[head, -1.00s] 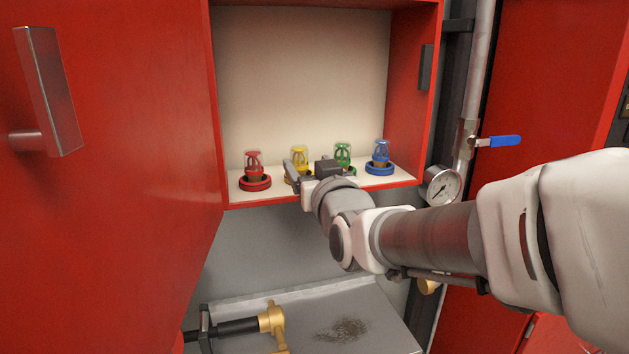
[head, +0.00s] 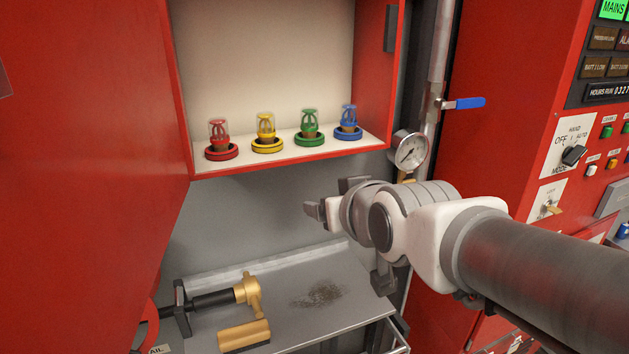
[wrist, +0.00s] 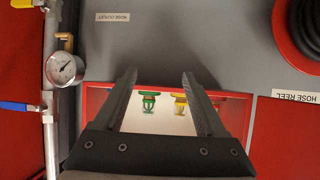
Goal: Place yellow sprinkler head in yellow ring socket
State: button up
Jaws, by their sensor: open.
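The yellow sprinkler head (head: 265,125) stands upright in the yellow ring socket (head: 267,146) on the red cabinet's white shelf. In the wrist view the yellow head (wrist: 180,104) shows upside down between the fingers, farther off. My gripper (head: 330,196) is open and empty, below and to the right of the yellow socket, apart from the shelf. In the wrist view its two fingers (wrist: 159,76) are spread wide with nothing between them.
Red (head: 219,133), green (head: 309,124) and blue (head: 349,117) heads sit in matching rings along the shelf. A pressure gauge (head: 410,150) and a blue-handled valve (head: 463,103) are to the right. A brass nozzle (head: 247,292) lies on the grey bench (head: 290,318) below.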

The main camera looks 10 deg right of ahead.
jog(key=s+d+f+m+g+h, duration=0.1)
jog(key=s+d+f+g, duration=0.2)
jog(key=s, duration=0.4)
jog(key=s+d+f+m+g+h, duration=0.1)
jog(key=s+d+f+g, duration=0.2)
jog(key=s, duration=0.5)
jog(key=shift+d+f+g, duration=0.2)
jog(key=shift+f+g, duration=0.1)
jog(key=shift+f, duration=0.35)
jog(key=shift+s+a, duration=0.1)
jog(key=shift+s, duration=0.05)
